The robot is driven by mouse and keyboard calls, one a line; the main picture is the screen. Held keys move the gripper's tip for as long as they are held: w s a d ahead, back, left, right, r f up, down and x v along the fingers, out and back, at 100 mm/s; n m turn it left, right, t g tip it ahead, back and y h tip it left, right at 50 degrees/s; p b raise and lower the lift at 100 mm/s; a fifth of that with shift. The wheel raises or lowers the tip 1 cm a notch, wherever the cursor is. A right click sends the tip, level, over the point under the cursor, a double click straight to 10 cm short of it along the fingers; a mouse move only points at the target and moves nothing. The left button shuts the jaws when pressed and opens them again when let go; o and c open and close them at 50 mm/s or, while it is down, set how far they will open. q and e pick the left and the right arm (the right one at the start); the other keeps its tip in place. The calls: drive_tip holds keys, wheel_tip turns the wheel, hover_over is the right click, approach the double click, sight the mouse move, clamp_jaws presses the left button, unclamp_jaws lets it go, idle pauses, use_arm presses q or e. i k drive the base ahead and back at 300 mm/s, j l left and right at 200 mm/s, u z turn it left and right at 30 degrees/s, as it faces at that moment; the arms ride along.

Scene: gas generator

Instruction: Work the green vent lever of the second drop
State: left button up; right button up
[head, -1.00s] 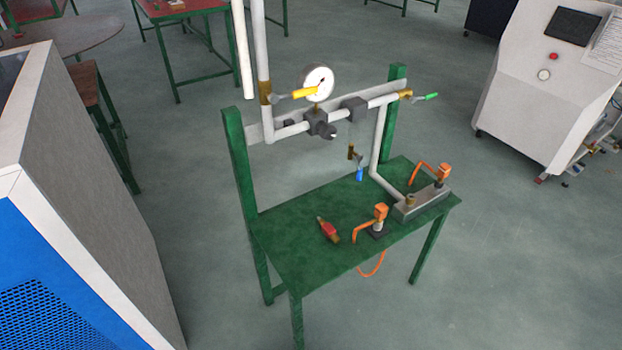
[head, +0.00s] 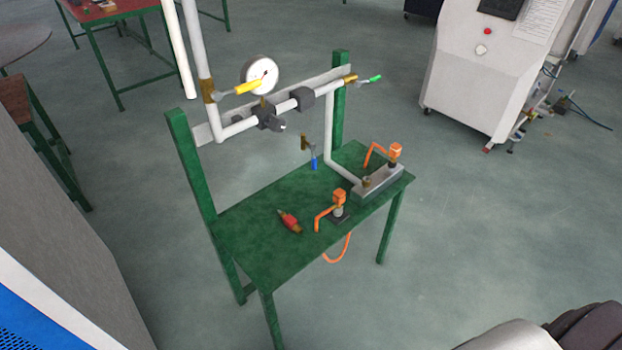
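The green vent lever (head: 374,79) sits at the right end of the white pipe run, on a brass valve (head: 350,79) near the far green post. The lever points out to the right. From that valve a white drop pipe (head: 327,125) goes down to a grey metal block (head: 383,182) on the green table. A yellow lever (head: 247,87) is on the left upright pipe, and a blue lever (head: 314,162) hangs below the run. Neither gripper can be made out. A dark and grey part at the lower right corner looks like my own arm, with no fingers showing.
The green table (head: 262,235) carries two orange-handled fittings (head: 339,200) (head: 395,152) and a red fitting (head: 290,222). A pressure gauge (head: 260,75) stands on the pipe. A white machine (head: 480,70) is at the right; a grey-and-blue cabinet (head: 65,230) is at the left. Floor between is free.

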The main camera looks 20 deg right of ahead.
sight(358, 84)
drive_tip(key=i+l+z, duration=0.2)
drive_tip(key=l+z, duration=0.25)
drive_tip(key=l, duration=0.15)
drive_tip(key=i+l+z, duration=0.7)
drive_tip(key=l+z, duration=0.15)
drive_tip(key=l, duration=0.2)
drive_tip(key=i+l+z, duration=0.3)
drive_tip(key=i+z, duration=0.15)
drive_tip(key=i+l+z, duration=0.25)
drive_tip(key=i, duration=0.25)
drive_tip(key=i+z, duration=0.2)
drive_tip(key=i, duration=0.35)
drive_tip(key=i+u, duration=0.45)
drive_tip(key=i+l+u, duration=0.15)
drive_tip(key=i+u, duration=0.5)
drive_tip(key=u, duration=0.35)
drive_tip(key=i+u, duration=0.1)
drive_tip(key=u, duration=0.4)
drive_tip(key=i+l+u, duration=0.1)
drive_tip(key=u, duration=0.4)
drive_tip(key=i+l+u, duration=0.1)
drive_tip(key=u, duration=0.4)
drive_tip(key=i+l+u, duration=0.1)
drive_tip(key=l+u, duration=0.15)
drive_tip(key=u, duration=0.25)
